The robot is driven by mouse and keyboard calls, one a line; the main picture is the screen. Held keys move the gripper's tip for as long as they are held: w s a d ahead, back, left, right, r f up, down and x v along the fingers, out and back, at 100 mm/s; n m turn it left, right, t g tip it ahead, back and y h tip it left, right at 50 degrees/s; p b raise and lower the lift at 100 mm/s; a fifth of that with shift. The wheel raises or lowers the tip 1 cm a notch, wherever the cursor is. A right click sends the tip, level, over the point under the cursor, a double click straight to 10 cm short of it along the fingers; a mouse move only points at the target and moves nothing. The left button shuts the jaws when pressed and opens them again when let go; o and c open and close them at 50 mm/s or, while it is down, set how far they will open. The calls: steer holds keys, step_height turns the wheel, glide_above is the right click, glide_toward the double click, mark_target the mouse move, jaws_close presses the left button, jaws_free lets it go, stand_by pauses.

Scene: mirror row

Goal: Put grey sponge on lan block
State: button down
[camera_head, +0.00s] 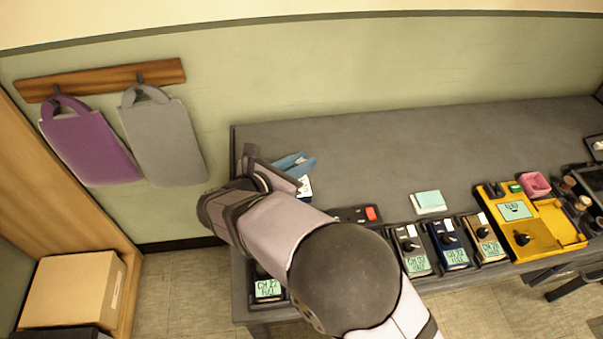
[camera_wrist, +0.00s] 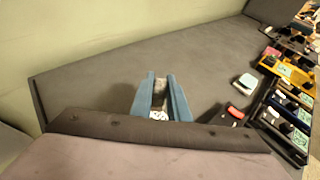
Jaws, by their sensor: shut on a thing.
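My gripper (camera_head: 304,163) has blue fingers and hangs over the left end of the grey table. In the wrist view my gripper (camera_wrist: 161,78) is shut on a small greyish thing, which looks like the grey sponge (camera_wrist: 160,88); only a little of it shows between the fingers. A white piece with dark marks (camera_head: 305,187) shows just below the fingers, and it also shows between them in the wrist view (camera_wrist: 158,115). I cannot tell whether it is the lan block, or whether the sponge touches it. My arm hides part of the table there.
A dark block with a red switch (camera_head: 362,214) lies right of my arm. A mint-topped white pad (camera_head: 429,201) lies behind several labelled knob boxes (camera_head: 450,246). The table's back middle is clear.

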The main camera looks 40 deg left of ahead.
steer(key=shift+f, duration=0.3)
steer(key=shift+f, duration=1.75)
steer(key=shift+f, duration=0.2)
steer(key=c, duration=1.7)
jaws_free()
